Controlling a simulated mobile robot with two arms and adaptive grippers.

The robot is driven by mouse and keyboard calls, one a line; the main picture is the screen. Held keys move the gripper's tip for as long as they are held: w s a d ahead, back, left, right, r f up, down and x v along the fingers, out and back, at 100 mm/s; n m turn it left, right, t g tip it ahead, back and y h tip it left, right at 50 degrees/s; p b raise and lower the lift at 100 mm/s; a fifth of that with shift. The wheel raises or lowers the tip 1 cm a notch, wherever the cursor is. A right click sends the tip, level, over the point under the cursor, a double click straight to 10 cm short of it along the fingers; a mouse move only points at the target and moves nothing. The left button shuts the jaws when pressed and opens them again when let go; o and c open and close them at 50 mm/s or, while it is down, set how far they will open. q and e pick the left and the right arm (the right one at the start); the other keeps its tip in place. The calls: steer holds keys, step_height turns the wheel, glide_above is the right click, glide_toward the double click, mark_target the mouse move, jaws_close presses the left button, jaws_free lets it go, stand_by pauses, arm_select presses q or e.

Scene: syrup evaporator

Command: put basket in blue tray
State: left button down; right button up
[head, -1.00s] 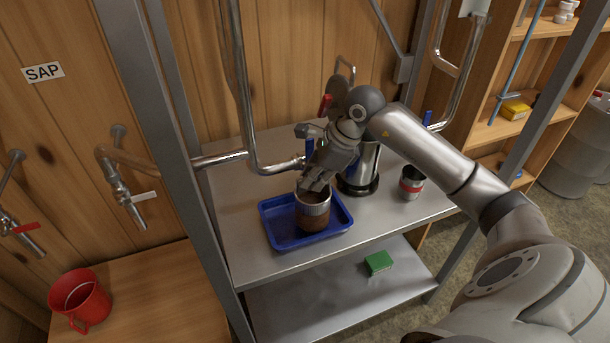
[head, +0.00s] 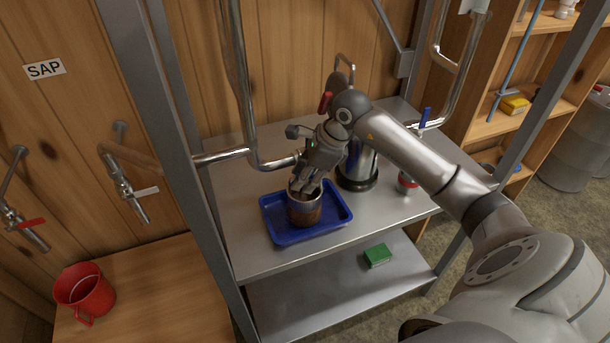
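The basket (head: 305,211), a small round brown vessel with a metallic rim, is upright over the left middle of the blue tray (head: 337,220). It seems to stand on the tray floor, but I cannot tell whether a small gap is left under it. My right gripper (head: 305,190) comes down from above and has its fingers at the basket's rim, shut on it. The fingertips are partly hidden by the rim. The tray lies flat on the metal shelf (head: 245,244). My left gripper is out of view.
A metal cylinder with a black base (head: 357,181) stands close behind the gripper. A can with a red band (head: 407,184) is partly hidden by my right arm. Pipes and a frame post (head: 197,200) border the shelf. A green block (head: 377,256) lies on the lower shelf.

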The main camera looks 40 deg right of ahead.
steer(key=shift+r, duration=0.2)
steer(key=shift+s+d+r, duration=0.1)
steer(key=shift+d+r, duration=0.05)
steer(key=shift+r, duration=0.1)
steer(key=b+v, duration=0.2)
steer(key=v, duration=0.9)
steer(key=shift+s+r, duration=0.1)
steer(key=shift+s, duration=0.05)
